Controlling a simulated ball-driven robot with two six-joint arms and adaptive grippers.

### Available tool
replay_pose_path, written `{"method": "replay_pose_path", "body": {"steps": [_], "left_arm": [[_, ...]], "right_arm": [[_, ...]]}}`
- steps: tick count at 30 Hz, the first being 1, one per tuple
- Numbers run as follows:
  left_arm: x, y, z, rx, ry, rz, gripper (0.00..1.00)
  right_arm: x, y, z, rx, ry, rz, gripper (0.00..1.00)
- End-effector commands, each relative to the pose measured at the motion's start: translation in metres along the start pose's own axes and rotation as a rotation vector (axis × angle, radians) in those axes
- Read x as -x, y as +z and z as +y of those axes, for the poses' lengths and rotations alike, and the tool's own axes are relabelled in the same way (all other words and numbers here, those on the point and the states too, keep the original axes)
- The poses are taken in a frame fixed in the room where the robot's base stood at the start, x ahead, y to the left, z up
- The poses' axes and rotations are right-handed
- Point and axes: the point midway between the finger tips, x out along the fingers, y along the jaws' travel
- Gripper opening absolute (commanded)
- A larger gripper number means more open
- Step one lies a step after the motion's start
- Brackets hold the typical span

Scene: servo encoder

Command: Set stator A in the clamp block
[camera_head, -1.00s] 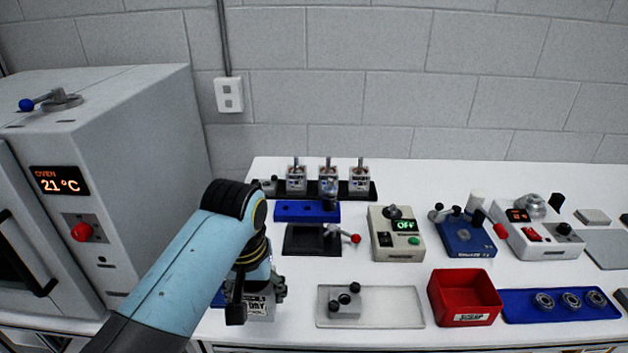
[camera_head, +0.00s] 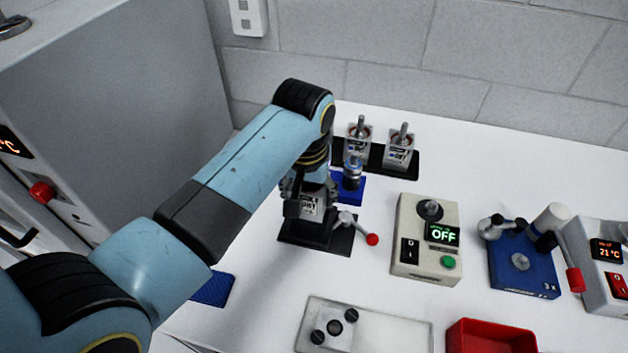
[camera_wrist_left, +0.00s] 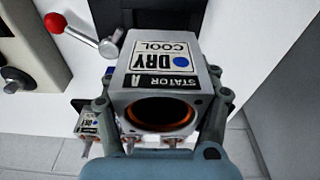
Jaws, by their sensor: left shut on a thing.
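Stator A (camera_wrist_left: 160,82), a grey block with a "DRY COOL" label and a copper-lined bore, is between the two fingers of my left gripper (camera_wrist_left: 160,112) in the left wrist view. In the head view stator A (camera_head: 309,204) hangs upright in the left gripper (camera_head: 312,196), over or on the black clamp block (camera_head: 300,237). Whether it touches the block is hidden. The clamp's lever with a red knob (camera_head: 372,239) stands at the block's right; the knob also shows in the left wrist view (camera_wrist_left: 55,22). My right gripper is not in view.
Other stators (camera_head: 398,151) stand on a black rack behind, close to the arm. A beige control box reading OFF (camera_head: 427,240) is right of the clamp. A blue fixture (camera_head: 524,266) and a red bin (camera_head: 490,338) lie farther right. The oven (camera_head: 120,95) is at left.

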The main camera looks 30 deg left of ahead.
Motion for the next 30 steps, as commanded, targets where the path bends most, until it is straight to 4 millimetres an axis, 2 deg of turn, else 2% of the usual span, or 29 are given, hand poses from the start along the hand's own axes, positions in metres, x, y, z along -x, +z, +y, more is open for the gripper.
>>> {"method": "replay_pose_path", "body": {"steps": [6, 12, 30], "left_arm": [[-0.026, 0.003, 0.0, -0.001, 0.0, 0.001, 0.02], [-0.024, 0.002, 0.0, 0.0, 0.001, 0.004, 0.02], [-0.028, 0.006, 0.001, 0.0, 0.001, 0.004, 0.02]], "right_arm": [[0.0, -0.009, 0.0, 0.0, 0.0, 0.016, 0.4], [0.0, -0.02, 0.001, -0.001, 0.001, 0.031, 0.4], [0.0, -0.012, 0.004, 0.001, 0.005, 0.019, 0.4]]}}
